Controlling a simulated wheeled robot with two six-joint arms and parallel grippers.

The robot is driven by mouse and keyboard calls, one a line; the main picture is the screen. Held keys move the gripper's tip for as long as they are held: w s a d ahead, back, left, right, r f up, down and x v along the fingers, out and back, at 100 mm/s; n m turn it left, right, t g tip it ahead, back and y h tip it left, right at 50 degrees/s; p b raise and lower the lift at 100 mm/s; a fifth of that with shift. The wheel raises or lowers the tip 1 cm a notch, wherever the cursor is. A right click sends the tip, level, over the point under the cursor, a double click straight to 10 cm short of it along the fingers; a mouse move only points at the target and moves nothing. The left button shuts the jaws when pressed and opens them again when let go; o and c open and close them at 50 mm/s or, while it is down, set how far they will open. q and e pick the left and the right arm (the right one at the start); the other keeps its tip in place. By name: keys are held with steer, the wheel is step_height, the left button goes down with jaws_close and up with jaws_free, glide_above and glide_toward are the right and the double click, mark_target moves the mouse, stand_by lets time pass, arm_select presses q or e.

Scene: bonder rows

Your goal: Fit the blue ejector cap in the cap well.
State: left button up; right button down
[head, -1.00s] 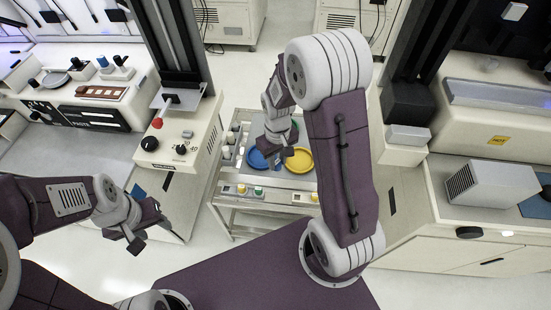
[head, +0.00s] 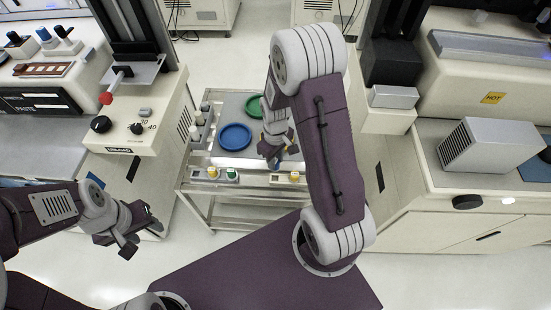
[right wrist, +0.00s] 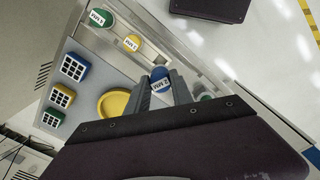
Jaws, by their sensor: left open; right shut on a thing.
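The blue ejector cap (right wrist: 160,84), with a white "2 MM" label, sits between the fingers of my right gripper (right wrist: 161,78) in the right wrist view. The fingers are shut on it; I cannot tell whether it is clear of the cart. In the head view my right gripper (head: 271,160) is low over the front part of the cart, hiding part of the yellow dish (right wrist: 112,104). My left gripper (head: 140,232) is open and empty, over the floor left of the cart. I cannot make out the cap well.
The metal cart (head: 255,181) carries a blue dish (head: 235,137) and a green dish (head: 256,105). A green cap (right wrist: 98,18) and a yellow cap (right wrist: 132,42) stand along its front edge. Machines flank it: an unload station (head: 130,134) at left and a cream cabinet (head: 428,190) at right.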

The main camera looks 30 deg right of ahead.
mark_target(276, 171)
step_height(276, 171, down, 4)
steer(key=b, duration=0.3)
steer(key=shift+f, duration=0.45)
steer(key=shift+r, duration=0.1)
stand_by(0.5)
steer(key=shift+f+b, duration=0.65)
steer(key=shift+f, duration=0.4)
steer(key=shift+f, duration=0.15)
